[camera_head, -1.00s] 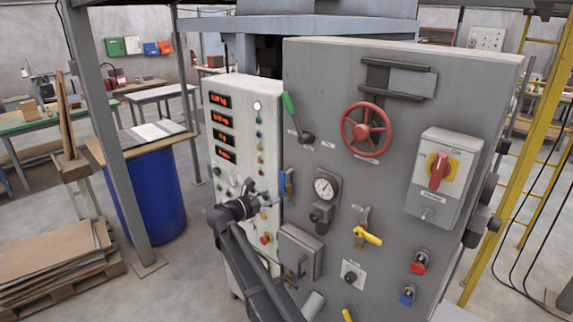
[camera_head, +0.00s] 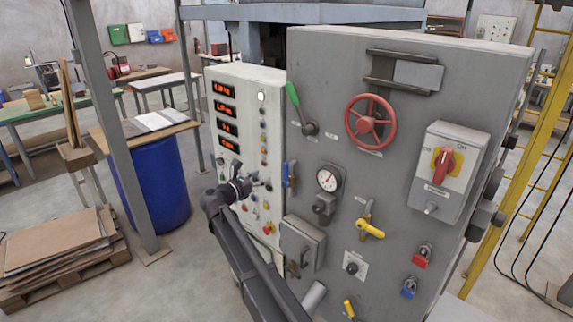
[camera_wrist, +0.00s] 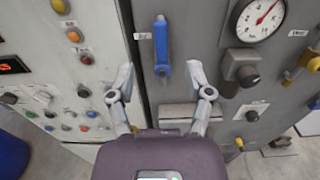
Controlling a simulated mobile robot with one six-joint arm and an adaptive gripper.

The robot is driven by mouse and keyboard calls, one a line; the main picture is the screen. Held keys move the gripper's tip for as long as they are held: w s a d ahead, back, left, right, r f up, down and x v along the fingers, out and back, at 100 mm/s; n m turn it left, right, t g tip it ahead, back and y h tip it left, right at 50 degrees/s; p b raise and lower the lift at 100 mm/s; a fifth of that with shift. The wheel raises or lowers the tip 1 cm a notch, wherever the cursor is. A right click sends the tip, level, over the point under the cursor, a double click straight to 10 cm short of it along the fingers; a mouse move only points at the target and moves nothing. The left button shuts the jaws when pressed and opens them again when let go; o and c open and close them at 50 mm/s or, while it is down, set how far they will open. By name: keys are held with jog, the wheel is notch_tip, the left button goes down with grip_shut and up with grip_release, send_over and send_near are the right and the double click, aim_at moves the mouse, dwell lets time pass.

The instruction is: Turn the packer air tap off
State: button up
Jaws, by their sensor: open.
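A tap with a blue lever handle (camera_head: 289,175) is on the left part of the grey panel (camera_head: 390,105). In the wrist view the blue handle (camera_wrist: 162,48) hangs straight down, with a small label beside it too small to read. A tap with a yellow lever (camera_head: 369,229) sits lower right of the gauge, its handle slanting down to the right. I cannot tell from labels which is the packer air tap. My gripper (camera_wrist: 160,77) is open and empty, its fingers either side of the blue handle's lower end in the picture, apparently short of it. My gripper also shows in the head view (camera_head: 252,185).
A pressure gauge (camera_head: 329,178) and black knob sit right of the blue handle. The white control panel (camera_head: 232,90) with buttons is close on the left. A red handwheel (camera_head: 370,122), green lever (camera_head: 293,96) and grey box (camera_head: 302,243) also project.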

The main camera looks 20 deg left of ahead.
aim_at(284, 164)
jog(key=x, duration=1.2)
jog(key=shift+d, duration=0.1)
grip_shut()
